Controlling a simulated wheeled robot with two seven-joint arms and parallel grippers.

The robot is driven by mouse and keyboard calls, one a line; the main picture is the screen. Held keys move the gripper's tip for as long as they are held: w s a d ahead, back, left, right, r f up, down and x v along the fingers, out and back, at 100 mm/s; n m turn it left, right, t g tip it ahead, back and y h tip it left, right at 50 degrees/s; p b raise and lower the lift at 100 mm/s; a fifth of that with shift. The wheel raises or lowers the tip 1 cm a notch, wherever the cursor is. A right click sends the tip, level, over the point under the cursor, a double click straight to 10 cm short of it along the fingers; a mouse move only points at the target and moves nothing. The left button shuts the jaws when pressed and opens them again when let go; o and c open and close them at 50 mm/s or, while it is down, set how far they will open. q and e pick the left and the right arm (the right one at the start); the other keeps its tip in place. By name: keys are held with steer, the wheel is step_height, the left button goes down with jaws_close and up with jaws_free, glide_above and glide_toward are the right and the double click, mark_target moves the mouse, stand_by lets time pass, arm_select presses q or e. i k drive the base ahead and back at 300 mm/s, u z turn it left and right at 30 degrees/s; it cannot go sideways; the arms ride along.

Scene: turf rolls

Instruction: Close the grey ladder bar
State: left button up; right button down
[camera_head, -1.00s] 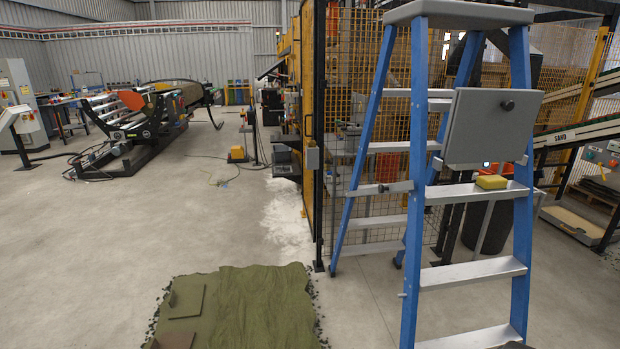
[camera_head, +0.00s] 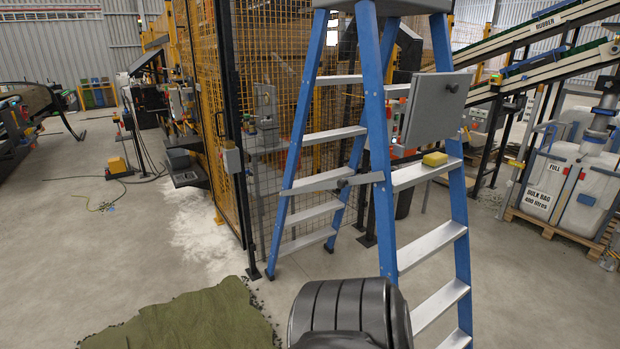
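The blue stepladder (camera_head: 375,130) stands upright, with blue side rails, silver treads and a grey top. The grey ladder bar (camera_head: 310,184) runs along its left side, between the rear leg and the front leg, nearly level. A grey panel (camera_head: 435,108) with a dark knob hangs on the ladder's upper right. A yellow sponge-like block (camera_head: 434,159) lies on a tread. Neither gripper is in view. A black ribbed part, likely one of my arm links, covers the bottom centre and the floor behind it.
A yellow mesh fence (camera_head: 205,110) stands behind and left of the ladder. A green turf mat (camera_head: 190,322) lies on the floor at lower left. Conveyors (camera_head: 540,45) and white bulk bags (camera_head: 550,185) on a pallet are at right. The grey floor at left is open.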

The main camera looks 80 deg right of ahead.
mark_target(376, 176)
steer(key=z, duration=0.4)
steer(key=i, duration=0.75)
steer(key=z, duration=1.1)
steer(key=i, duration=0.4)
steer(key=z, duration=0.5)
